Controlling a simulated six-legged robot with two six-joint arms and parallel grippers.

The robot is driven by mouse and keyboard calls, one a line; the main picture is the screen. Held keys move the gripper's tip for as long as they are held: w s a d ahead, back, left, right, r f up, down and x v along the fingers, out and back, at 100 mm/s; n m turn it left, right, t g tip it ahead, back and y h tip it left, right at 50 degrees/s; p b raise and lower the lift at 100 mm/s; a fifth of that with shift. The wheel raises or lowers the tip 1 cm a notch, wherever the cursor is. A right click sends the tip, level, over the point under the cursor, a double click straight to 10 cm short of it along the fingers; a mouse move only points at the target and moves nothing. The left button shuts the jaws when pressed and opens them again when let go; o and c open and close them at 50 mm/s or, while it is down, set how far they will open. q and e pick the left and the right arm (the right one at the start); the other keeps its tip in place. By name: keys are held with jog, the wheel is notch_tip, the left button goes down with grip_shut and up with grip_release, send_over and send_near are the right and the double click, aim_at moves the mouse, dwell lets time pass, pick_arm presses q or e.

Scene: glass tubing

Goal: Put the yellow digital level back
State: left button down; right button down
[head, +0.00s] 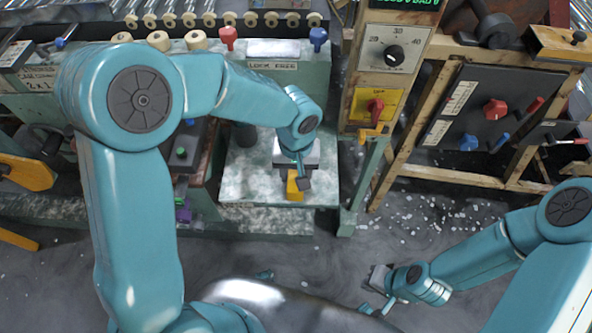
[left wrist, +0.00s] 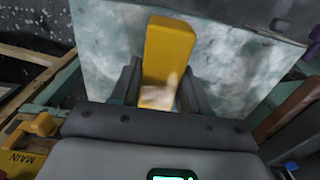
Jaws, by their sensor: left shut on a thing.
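The yellow digital level (head: 294,187) is a plain yellow block held in my left gripper (head: 297,178). It is over the pale, mottled green-white plate (head: 245,180) at the middle of the head view. In the left wrist view the level (left wrist: 168,50) stands out between the two dark fingers, which are shut on it. The plate (left wrist: 105,50) lies behind it there; I cannot tell whether the level touches it. My right gripper (head: 374,293) is low at the right, over the grey floor, away from the level. Its fingers are too unclear to read.
A panel with a dial (head: 393,55) and a red switch (head: 375,107) stands right of the plate. A wooden frame with a dark knob board (head: 480,125) is further right. A green machine (head: 290,75) with red and blue knobs is behind. White bits litter the floor.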

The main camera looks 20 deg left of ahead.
aim_at(296, 172)
pick_arm(q)
jog(key=shift+f, duration=0.2)
jog(key=c, duration=0.6)
grip_release()
jog(key=shift+o, duration=0.2)
jog(key=shift+r, duration=0.1)
jog(key=shift+r, duration=0.15)
notch_tip(296, 172, up, 12)
jog(key=p, duration=0.2)
